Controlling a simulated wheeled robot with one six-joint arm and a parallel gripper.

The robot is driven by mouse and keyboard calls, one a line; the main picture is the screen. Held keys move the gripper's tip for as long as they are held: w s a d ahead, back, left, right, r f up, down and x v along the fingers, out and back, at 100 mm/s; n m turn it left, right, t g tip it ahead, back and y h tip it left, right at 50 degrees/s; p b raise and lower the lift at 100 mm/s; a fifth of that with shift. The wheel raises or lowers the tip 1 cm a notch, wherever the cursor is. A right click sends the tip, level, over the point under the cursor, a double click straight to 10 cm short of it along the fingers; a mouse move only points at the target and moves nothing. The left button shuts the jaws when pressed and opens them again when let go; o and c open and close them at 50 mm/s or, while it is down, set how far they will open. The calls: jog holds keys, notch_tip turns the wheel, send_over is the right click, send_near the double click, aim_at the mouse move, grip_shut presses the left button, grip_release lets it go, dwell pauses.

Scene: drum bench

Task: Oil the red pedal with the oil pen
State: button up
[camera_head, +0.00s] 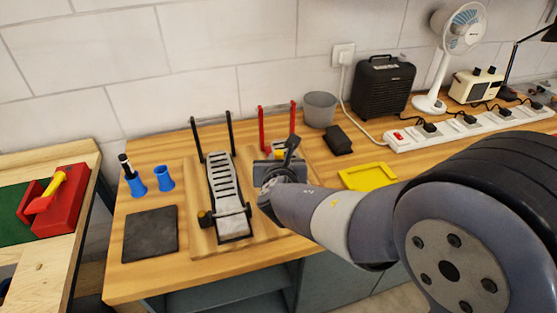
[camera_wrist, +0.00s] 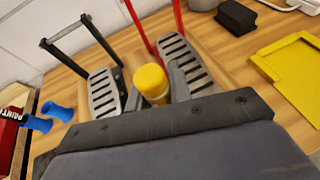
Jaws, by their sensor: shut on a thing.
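The red pedal, with red posts (camera_head: 262,130), stands at the middle of the bench; my arm hides most of its footboard. In the wrist view its slotted silver footboard (camera_wrist: 186,62) lies just beyond my gripper. My gripper (camera_head: 285,165) is over this pedal and shut on a yellow-ended cylinder, which looks like the oil pen (camera_wrist: 151,80). In the wrist view the pen's yellow end overlaps the near left side of the footboard; I cannot tell whether they touch. The pen's lower part is hidden.
A black-posted pedal (camera_head: 224,180) stands left of the red one. One blue holder (camera_head: 137,186) carries a pen marked PAINT (camera_wrist: 12,114); the other blue holder (camera_head: 165,180) looks empty. A dark mat (camera_head: 150,235), yellow tray (camera_head: 367,177), black block (camera_head: 337,139) and grey cup (camera_head: 319,110) are nearby.

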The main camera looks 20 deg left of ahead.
jog(key=shift+f+b, duration=0.5)
jog(key=shift+b, duration=0.05)
dwell(0.4)
dwell(0.8)
jog(key=shift+r+p, duration=2.15)
jog(key=shift+r, duration=0.45)
